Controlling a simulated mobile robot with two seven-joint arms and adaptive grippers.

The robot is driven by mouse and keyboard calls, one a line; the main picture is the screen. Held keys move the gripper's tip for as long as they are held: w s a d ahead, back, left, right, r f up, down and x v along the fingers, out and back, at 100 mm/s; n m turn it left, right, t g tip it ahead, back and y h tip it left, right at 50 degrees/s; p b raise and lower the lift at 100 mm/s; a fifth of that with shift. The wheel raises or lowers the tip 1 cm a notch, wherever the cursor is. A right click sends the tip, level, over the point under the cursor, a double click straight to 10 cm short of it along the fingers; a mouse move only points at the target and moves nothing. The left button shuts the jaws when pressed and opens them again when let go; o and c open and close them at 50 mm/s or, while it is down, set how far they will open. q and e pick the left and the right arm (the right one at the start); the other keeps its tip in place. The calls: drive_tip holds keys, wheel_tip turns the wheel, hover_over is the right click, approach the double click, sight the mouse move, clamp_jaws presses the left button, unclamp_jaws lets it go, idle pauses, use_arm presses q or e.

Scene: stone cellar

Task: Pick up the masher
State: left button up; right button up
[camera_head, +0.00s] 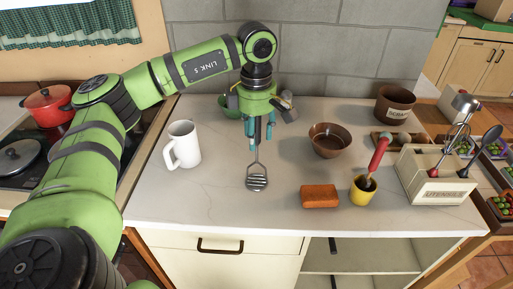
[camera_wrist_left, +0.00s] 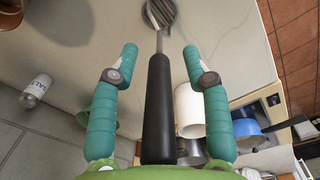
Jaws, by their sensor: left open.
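The masher lies on the light stone counter; its slotted metal head (camera_head: 257,181) points toward the counter's front edge. In the left wrist view its black handle (camera_wrist_left: 158,108) lies between the two teal fingers, with the metal head at the top of the picture. My left gripper (camera_head: 259,146) points down over the handle; in the wrist view (camera_wrist_left: 159,60) its fingers stand open on both sides of the handle with gaps. In the head view the gripper hides most of the handle. My right gripper is not in view.
A white mug (camera_head: 184,146) stands left of the masher. A brown bowl (camera_head: 329,140), a brick-red block (camera_head: 320,196), a yellow cup (camera_head: 363,192) and a utensil box (camera_head: 437,178) are to the right. A salt shaker (camera_wrist_left: 36,91) shows in the wrist view.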

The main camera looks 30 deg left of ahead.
use_arm(q)
drive_tip(key=shift+f, duration=0.1)
clamp_jaws()
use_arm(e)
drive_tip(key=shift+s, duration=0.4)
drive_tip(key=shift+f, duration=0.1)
